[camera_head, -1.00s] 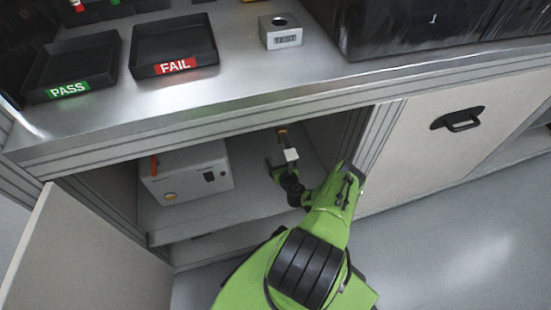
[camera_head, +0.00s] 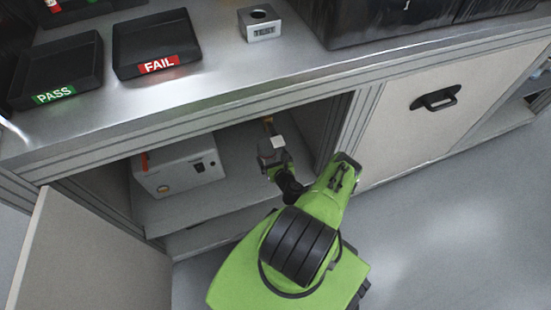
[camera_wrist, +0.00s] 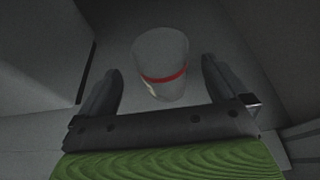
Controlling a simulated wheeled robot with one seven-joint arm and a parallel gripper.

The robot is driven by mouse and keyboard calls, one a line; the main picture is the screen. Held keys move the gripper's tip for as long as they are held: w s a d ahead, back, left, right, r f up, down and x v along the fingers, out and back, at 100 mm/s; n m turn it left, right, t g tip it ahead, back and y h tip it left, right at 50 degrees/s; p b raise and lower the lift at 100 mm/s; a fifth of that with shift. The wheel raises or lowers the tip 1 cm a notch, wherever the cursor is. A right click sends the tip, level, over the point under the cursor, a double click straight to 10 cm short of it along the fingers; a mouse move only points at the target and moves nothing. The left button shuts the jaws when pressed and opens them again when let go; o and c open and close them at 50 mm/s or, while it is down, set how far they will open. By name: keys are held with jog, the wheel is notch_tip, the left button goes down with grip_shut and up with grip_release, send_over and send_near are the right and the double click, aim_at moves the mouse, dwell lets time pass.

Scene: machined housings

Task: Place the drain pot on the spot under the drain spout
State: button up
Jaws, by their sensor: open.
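A grey cylindrical pot (camera_wrist: 163,72) with a red band stands in the wrist view, between and a little beyond the fingers of my gripper (camera_wrist: 161,78). The fingers are open on either side of it, with visible gaps. In the head view my gripper (camera_head: 270,152) is inside the open cabinet, over the shelf and right of a grey box unit (camera_head: 180,168). The pot cannot be made out there. The box has an orange lever and a brass-coloured fitting (camera_head: 163,189) low on its front. I cannot clearly identify a drain spout or a marked spot.
The cabinet shelf (camera_head: 215,208) has bare room between the box and my arm. An open door (camera_head: 75,255) stands at the left. The worktop above carries a PASS tray (camera_head: 58,68), a FAIL tray (camera_head: 155,45) and a metal block (camera_head: 260,27).

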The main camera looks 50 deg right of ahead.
jog(key=b+v, duration=0.1)
jog(key=v, duration=0.4)
dwell(0.4)
